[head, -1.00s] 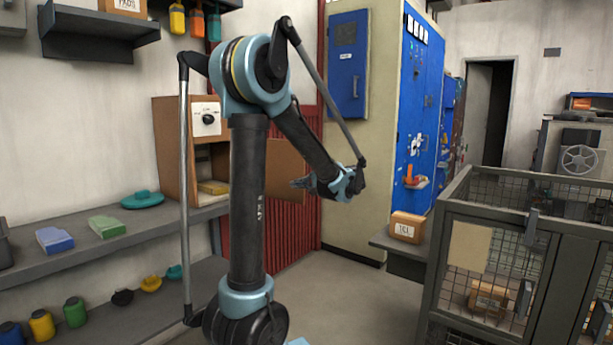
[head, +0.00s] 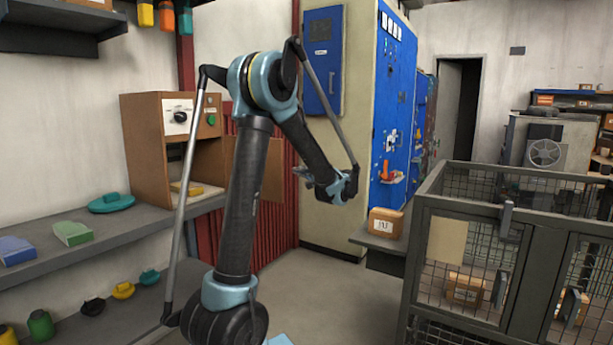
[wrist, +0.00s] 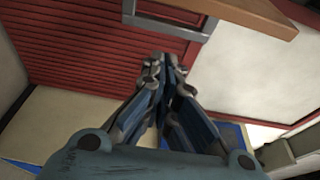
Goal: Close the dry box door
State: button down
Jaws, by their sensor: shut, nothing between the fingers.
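The dry box is a brown wooden cabinet (head: 146,150) on the left shelf, with a dial panel on its upper front. Its door (head: 258,166) stands open on the right side, partly hidden behind my arm. A yellow item (head: 187,188) lies in the open lower compartment. My gripper (head: 300,173) is just right of the door's outer edge, apart from it in this view. In the wrist view my gripper (wrist: 160,70) is shut and empty. A grey bar handle (wrist: 168,24) and a wooden edge (wrist: 240,12), seemingly the door's, lie beyond the fingertips.
The grey shelf (head: 120,222) holds green and teal items. A red corrugated panel (head: 278,215) stands behind the door. A blue-fronted cabinet (head: 395,110) stands behind. A wire cage (head: 470,205) and a small ledge with a carton (head: 386,223) are at right. Floor between is clear.

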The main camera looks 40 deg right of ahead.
jog(key=shift+w+a, duration=0.25)
jog(key=shift+a, duration=0.8)
jog(key=shift+w+a, duration=0.2)
jog(key=shift+a, duration=0.8)
